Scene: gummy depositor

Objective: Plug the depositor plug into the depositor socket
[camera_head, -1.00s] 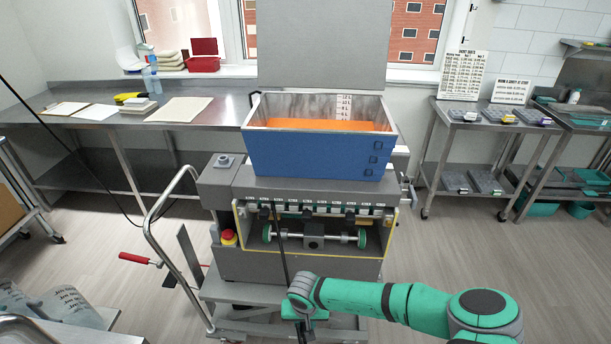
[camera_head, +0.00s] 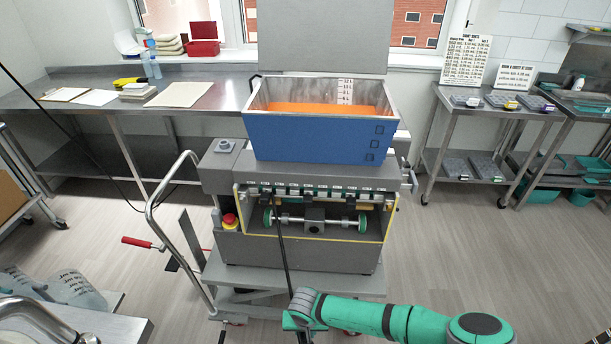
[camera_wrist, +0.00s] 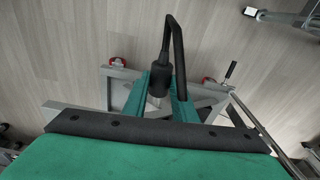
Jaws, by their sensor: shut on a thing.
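The black depositor plug (camera_wrist: 159,80) is between the teal fingers of my gripper (camera_wrist: 166,84) in the wrist view, and the gripper is shut on it. Its black cable (camera_wrist: 176,38) loops over beside it. In the head view the cable (camera_head: 283,250) hangs from the depositor's front down to my wrist. My fingers and the plug cannot be made out there. The depositor (camera_head: 290,255) stands ahead, its blue hopper (camera_head: 310,138) on top. A small grey square fitting with a round centre (camera_head: 226,146) sits on its upper left; I cannot tell if it is the socket.
The depositor stands on a grey wheeled frame (camera_head: 290,281) with a curved metal handle (camera_head: 152,225) at left. A red-handled lever (camera_head: 138,242) sticks out left. A long steel counter (camera_head: 105,108) runs behind, and a steel table (camera_head: 480,112) stands right. Floor at right is clear.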

